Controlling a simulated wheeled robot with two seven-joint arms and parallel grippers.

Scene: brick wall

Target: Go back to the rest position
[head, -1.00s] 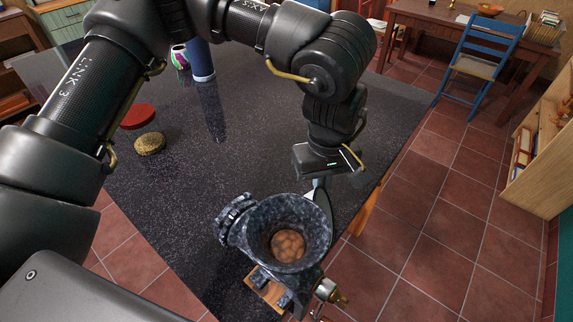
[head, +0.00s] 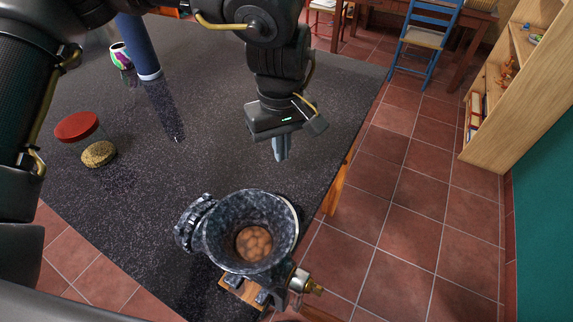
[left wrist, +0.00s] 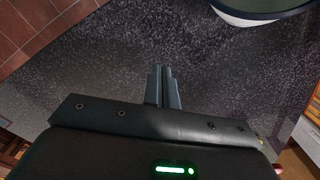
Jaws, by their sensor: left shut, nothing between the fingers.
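My left gripper (head: 281,148) is in the head view above the right part of the dark speckled table (head: 215,85), pointing down with its fingers together and empty. It is behind and apart from the dark stone-like grinder (head: 250,220), whose bowl holds several brown round pieces (head: 254,243). In the left wrist view the closed fingers (left wrist: 161,88) point at bare table top, and part of a pale rounded rim (left wrist: 262,14) shows at the top edge. My right gripper is in neither view.
A jar with a red lid (head: 78,126) and yellowish contents (head: 99,154) stands at the table's left. A blue cylinder (head: 138,45) and a white, green and purple object (head: 121,55) are farther back. A blue chair (head: 425,40) and wooden shelf (head: 520,80) stand right, beyond open tiled floor.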

